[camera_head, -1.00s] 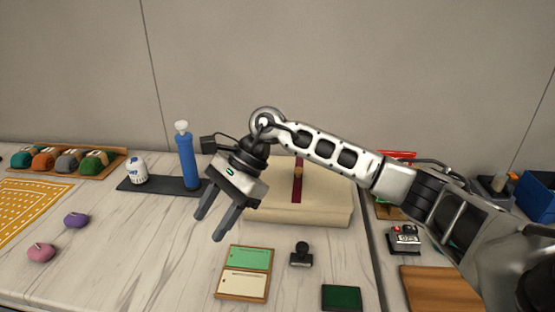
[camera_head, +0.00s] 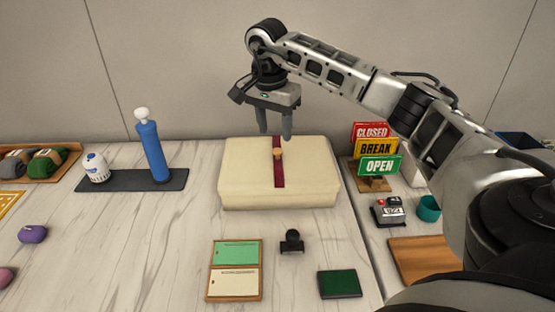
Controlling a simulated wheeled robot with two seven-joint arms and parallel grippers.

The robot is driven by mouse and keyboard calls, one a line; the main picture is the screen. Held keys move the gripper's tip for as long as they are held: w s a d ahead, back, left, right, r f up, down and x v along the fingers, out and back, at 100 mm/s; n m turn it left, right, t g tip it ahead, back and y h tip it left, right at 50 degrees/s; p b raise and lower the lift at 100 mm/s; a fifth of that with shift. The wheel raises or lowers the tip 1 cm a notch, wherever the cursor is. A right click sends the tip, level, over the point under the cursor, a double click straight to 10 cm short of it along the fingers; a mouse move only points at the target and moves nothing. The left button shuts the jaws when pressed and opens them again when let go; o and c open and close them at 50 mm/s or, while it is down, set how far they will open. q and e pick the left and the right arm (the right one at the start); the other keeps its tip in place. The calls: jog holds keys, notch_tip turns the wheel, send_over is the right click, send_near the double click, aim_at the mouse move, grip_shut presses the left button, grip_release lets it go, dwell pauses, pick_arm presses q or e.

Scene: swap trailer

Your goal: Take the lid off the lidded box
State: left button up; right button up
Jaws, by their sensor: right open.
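The lidded box (camera_head: 244,182) is cream-coloured and sits on the marble table, with its lid on. A dark red band runs across the lid from front to back, with a small orange-brown knob (camera_head: 277,153) near its middle. My right gripper (camera_head: 275,134) is open and points down. Its fingertips are in front of the box's back part in the picture, close above the knob; I see no contact. My left gripper is not in view.
A blue pump (camera_head: 153,152) and a white canister (camera_head: 96,168) stand on a dark mat at left. In front lie a green-and-cream card tray (camera_head: 235,270), a black stamp (camera_head: 291,242) and a green pad (camera_head: 339,284). Signs (camera_head: 378,150) stand at right.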

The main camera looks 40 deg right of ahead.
aim_at(278, 150)
jog(key=shift+w+d+f+p, duration=0.1)
jog(key=shift+d+f+p, duration=0.05)
jog(key=shift+f, duration=0.85)
jog(key=shift+s+d+f+p, duration=0.1)
jog(key=shift+d+f+p, duration=0.1)
jog(key=shift+f, duration=0.8)
jog(key=shift+w+d+f+p, duration=0.1)
jog(key=shift+d+f, duration=0.05)
jog(key=shift+f, duration=0.85)
grip_shut()
